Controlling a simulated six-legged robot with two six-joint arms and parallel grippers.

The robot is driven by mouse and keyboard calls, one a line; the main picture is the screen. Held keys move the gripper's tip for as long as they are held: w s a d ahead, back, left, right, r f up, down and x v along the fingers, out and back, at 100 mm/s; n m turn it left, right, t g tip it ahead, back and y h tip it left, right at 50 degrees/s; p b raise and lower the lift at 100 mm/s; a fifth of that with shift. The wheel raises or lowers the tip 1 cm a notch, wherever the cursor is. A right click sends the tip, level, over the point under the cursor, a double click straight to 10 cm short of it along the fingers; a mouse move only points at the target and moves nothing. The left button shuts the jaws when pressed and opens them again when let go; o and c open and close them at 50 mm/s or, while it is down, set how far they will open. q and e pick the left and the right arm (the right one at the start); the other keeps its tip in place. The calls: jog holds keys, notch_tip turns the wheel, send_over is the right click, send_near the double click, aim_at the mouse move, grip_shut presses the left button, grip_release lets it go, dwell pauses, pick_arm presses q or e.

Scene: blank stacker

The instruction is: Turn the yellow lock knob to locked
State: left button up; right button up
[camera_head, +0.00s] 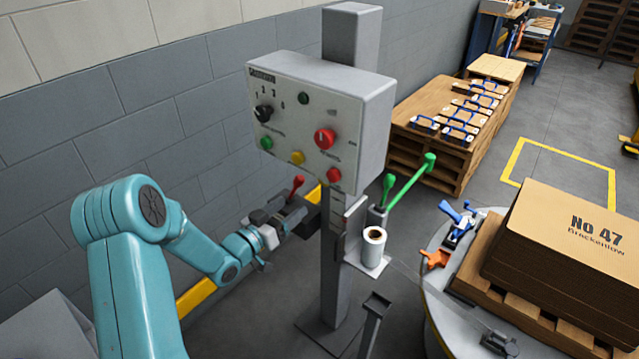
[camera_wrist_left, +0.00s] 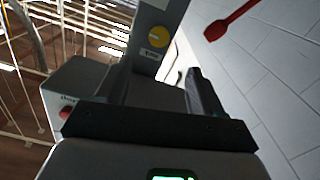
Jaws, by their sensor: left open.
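In the left wrist view a round yellow knob (camera_wrist_left: 158,36) sits on a grey face with a small white label beside it. It lies beyond my open left gripper (camera_wrist_left: 160,78), with a gap between knob and jaws. Its locked or unlocked setting cannot be read. In the head view my left gripper (camera_head: 292,218) is below the grey control panel (camera_head: 290,75), near the post, with nothing visible between its fingers. My right gripper is out of view.
A red-tipped lever (camera_head: 297,184) stands close to my left gripper, and a red handle (camera_wrist_left: 230,20) shows in the wrist view. The grey post (camera_head: 334,270), green-handled levers (camera_head: 428,163) and a white roll (camera_head: 374,245) are to the right. A block wall is behind.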

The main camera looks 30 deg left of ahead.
pick_arm(q)
jog(key=w+d+p, duration=0.1)
jog(key=w, duration=1.1)
jog(key=shift+w+p, duration=0.35)
jog(key=shift+p, duration=0.05)
jog(key=c, duration=1.1)
